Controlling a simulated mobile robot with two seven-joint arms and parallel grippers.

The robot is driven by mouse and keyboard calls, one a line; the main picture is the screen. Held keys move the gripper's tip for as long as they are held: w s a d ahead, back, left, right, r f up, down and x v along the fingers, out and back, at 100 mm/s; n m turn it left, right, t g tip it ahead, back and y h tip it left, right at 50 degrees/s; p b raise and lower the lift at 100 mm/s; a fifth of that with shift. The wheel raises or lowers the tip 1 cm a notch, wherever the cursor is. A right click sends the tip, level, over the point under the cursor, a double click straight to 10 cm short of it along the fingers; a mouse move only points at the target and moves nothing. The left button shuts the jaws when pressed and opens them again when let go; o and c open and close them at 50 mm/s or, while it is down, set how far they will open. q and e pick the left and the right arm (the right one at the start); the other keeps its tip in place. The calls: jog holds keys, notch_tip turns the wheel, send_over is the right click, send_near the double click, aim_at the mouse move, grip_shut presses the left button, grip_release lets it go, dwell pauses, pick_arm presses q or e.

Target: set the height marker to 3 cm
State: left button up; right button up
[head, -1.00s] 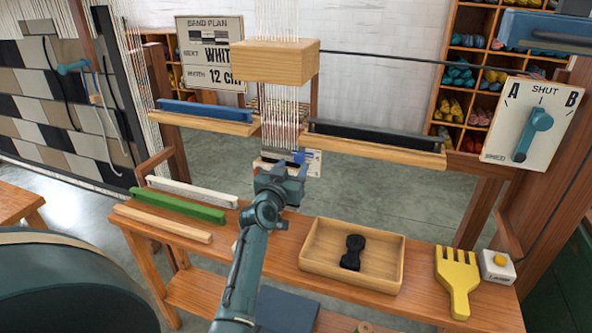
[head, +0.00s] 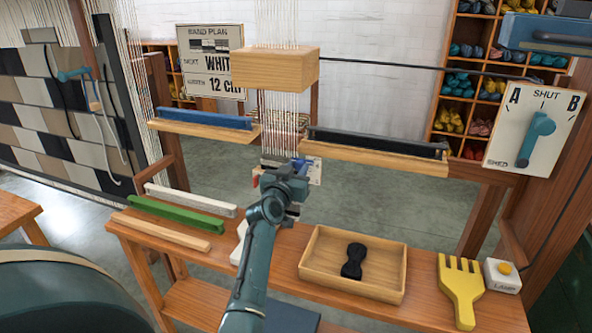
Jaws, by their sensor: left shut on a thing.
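My left gripper (head: 287,172) is at the lower end of the hanging warp threads (head: 282,125), under the wooden block (head: 275,69). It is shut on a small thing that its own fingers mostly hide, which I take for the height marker. A blue part shows at the fingertips and a small red bit shows to their left. A white card (head: 316,171) with dark marks, possibly the height scale, stands partly hidden just right of the fingers. I cannot read the height there. My right gripper is not in view.
Wooden ledges holding a blue bar (head: 205,118) and a black bar (head: 375,143) flank the threads. Below, the bench holds white, green and tan bars, a wooden tray (head: 317,280) with a black piece, a yellow fork (head: 461,290) and a lamp button (head: 502,275). A shut-lever panel (head: 553,110) stands right.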

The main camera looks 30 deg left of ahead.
pick_arm(q)
jog(key=c, duration=0.3)
grip_shut()
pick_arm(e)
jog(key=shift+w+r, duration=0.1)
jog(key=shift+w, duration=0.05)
pick_arm(q)
jog(key=shift+f, duration=0.3)
notch_tip(320, 180, down, 2)
jog(key=shift+f+b, duration=0.2)
jog(key=shift+b, duration=0.75)
jog(key=o, duration=1)
grip_release()
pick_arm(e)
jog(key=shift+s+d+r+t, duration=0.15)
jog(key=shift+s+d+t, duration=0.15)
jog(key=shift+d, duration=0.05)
